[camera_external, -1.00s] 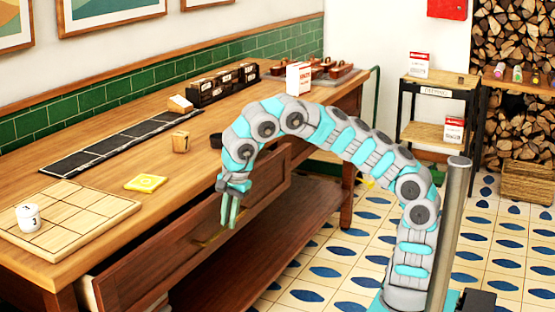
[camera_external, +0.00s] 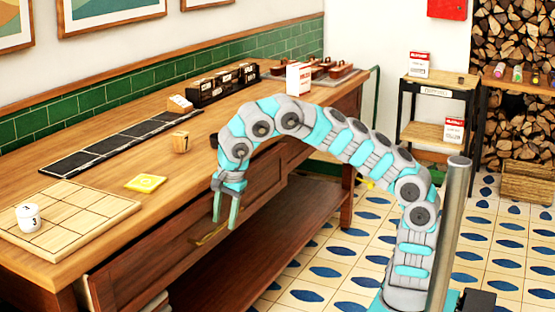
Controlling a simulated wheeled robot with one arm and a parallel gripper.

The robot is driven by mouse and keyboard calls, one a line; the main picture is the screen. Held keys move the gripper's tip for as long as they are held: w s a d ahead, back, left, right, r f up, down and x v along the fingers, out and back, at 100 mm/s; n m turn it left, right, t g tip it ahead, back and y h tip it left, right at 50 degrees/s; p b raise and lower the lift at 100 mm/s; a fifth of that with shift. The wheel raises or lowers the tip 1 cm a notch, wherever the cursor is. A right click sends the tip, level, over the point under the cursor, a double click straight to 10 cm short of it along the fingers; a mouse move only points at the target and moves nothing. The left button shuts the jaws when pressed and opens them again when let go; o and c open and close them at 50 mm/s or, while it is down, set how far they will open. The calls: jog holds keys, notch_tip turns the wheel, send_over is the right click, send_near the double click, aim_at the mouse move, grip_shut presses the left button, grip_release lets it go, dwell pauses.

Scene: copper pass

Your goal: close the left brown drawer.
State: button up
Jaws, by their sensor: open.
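The brown drawer (camera_external: 160,255) is in the front of the long wooden table, with a brass handle (camera_external: 211,234) at its middle. My gripper (camera_external: 226,212) points down at the drawer front, just above the handle in the picture. Its two fingers are apart with nothing between them. I cannot tell whether they touch the drawer. My gripper and arm hide part of the drawer's upper edge.
The tabletop holds a wooden grid board (camera_external: 65,220) with a white cup (camera_external: 28,217), a yellow square (camera_external: 146,183), a wooden cup (camera_external: 180,141) and a black strip (camera_external: 115,137). A lower shelf (camera_external: 260,240) lies under the drawer. The tiled floor at right is mostly clear.

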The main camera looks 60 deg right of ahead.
notch_tip(320, 180, up, 8)
jog(key=s, duration=0.1)
jog(key=shift+s+f, duration=0.2)
dwell(0.5)
jog(key=shift+c, duration=0.4)
